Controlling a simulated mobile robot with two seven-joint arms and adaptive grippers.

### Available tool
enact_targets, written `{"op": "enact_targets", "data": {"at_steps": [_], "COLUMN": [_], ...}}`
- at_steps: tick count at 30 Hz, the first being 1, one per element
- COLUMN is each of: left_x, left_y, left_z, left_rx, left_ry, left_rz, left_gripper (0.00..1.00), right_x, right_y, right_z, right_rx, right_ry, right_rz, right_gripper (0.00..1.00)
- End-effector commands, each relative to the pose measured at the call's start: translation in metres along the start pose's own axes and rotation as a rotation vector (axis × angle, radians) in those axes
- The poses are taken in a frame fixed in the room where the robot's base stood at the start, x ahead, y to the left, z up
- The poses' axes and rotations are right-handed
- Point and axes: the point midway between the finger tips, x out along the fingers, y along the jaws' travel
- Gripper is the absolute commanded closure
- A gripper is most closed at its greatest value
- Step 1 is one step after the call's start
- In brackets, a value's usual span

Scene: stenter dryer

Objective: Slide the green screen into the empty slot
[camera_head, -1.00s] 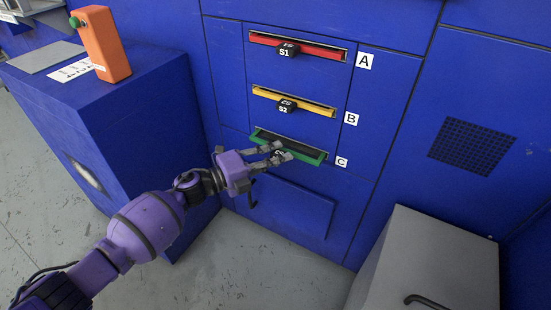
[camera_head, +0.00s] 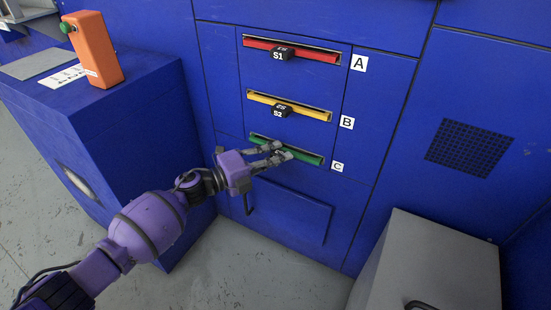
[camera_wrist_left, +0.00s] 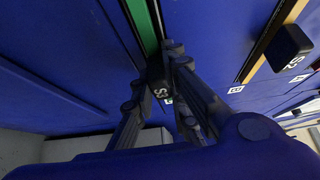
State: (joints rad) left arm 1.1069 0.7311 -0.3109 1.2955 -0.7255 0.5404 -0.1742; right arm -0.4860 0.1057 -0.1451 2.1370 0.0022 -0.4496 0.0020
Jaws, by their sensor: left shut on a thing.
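The green screen (camera_head: 308,157) sits in the lowest slot, by label C, with its green front edge about level with the blue panel. My left gripper (camera_head: 279,153) is at that edge and shut on the screen's black S3 handle. In the left wrist view the S3 handle (camera_wrist_left: 159,79) is between the fingers, below the green edge (camera_wrist_left: 141,24). The fingers hide most of the handle in the head view. My right gripper is not in view.
Above are the red S1 screen (camera_head: 315,53) at label A and the yellow S2 screen (camera_head: 308,110) at label B. A blue cabinet (camera_head: 130,120) with an orange button box (camera_head: 97,52) stands left. A grey box (camera_head: 435,260) stands lower right.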

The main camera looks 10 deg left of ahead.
Motion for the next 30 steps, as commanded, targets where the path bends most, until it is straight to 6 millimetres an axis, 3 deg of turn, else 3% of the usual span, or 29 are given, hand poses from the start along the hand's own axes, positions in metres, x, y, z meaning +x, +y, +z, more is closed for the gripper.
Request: {"op": "enact_targets", "data": {"at_steps": [1, 6, 17, 20, 30], "left_x": [0.001, 0.001, -0.004, -0.015, -0.086], "left_y": [-0.001, -0.001, 0.001, 0.002, 0.001], "left_z": [0.001, 0.000, 0.000, 0.000, 0.000], "left_rx": [0.001, 0.001, 0.000, 0.000, 0.001], "left_ry": [0.000, 0.000, 0.000, 0.000, 0.000], "left_rz": [-0.001, -0.002, 0.001, 0.002, 0.002], "left_gripper": [0.84, 0.65, 0.65, 0.65, 0.65], "right_x": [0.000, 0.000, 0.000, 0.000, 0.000], "right_y": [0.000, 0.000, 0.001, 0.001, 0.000], "right_z": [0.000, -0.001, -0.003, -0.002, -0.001], "right_rx": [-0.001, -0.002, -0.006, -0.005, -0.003], "right_ry": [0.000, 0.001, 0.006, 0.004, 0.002], "right_rz": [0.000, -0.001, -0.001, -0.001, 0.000], "right_gripper": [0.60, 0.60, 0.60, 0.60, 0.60]}}
